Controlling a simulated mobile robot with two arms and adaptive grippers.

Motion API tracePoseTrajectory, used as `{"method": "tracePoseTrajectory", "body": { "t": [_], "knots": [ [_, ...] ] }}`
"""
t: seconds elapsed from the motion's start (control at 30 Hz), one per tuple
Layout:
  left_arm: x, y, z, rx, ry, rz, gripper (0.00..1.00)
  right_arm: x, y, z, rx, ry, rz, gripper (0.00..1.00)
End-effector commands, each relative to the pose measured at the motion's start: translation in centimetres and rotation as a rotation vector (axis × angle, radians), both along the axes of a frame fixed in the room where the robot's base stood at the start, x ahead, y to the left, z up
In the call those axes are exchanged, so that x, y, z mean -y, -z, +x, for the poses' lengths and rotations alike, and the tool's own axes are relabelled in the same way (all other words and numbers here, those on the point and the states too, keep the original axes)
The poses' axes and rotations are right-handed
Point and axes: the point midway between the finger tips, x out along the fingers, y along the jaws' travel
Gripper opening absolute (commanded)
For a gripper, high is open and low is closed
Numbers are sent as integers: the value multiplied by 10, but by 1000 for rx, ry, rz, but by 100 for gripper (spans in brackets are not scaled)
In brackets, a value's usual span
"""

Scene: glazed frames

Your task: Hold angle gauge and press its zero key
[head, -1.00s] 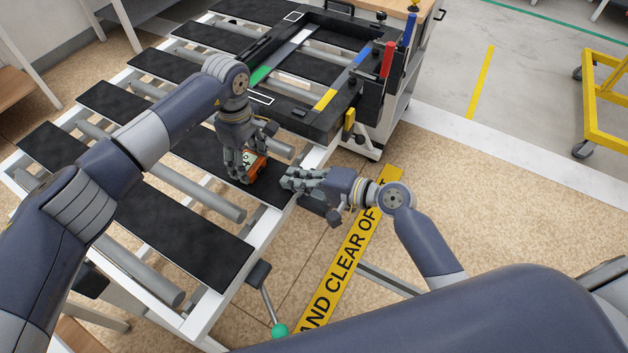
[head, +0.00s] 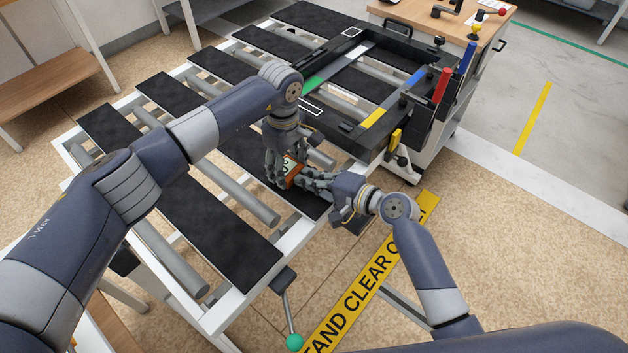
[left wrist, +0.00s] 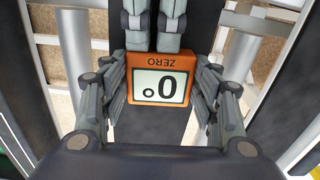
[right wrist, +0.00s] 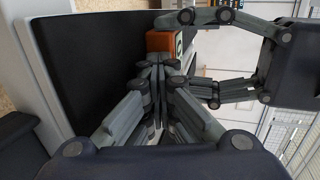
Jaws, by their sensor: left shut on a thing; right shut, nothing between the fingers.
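The angle gauge (head: 293,171) is a small orange box with a pale display. My left gripper (head: 280,182) is shut on it, holding it above a black slat of the table. In the left wrist view the gauge (left wrist: 160,116) sits between the left fingers, and its upside-down display reads 0°. The word ZERO shows upside down on its orange face. My right gripper (head: 304,184) is shut and empty, its fingertips at the gauge's ZERO edge. In the right wrist view the closed fingertips (right wrist: 157,62) partly cover the gauge (right wrist: 161,40). Whether they touch it, I cannot tell; the key is hidden.
The white table frame (head: 225,308) carries black slats (head: 215,230) and grey rollers. A black frame (head: 345,140) with coloured strips lies behind the grippers. Red (head: 440,86) and blue (head: 467,57) handles stand to its right. A green-knobbed lever (head: 294,342) projects at the front.

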Motion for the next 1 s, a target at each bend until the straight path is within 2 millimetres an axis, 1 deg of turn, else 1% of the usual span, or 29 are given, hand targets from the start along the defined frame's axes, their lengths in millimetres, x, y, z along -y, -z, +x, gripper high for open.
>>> {"method": "tracePoseTrajectory", "body": {
  "t": [0.03,0.27,0.37,0.43,0.57,0.6,0.8,1.0],
  "knots": [
    [5,1,-4,-10,8,-8,38,-2,0,2,2,1,1,0],
    [8,1,-6,-14,13,-12,37,-1,0,1,2,2,2,0],
    [9,1,-7,-14,14,-14,37,2,0,-2,2,2,1,0],
    [9,1,-7,-14,14,-14,37,7,1,-7,2,3,0,0],
    [8,1,-6,-13,12,-13,37,26,2,-23,-1,2,-5,0],
    [8,1,-6,-13,12,-13,37,32,2,-29,-1,1,-5,0],
    [6,1,-5,-12,10,-11,37,66,-13,-59,0,1,-5,0],
    [6,1,-5,-11,9,-9,37,90,-24,-81,-1,1,-5,0]
  ]
}}
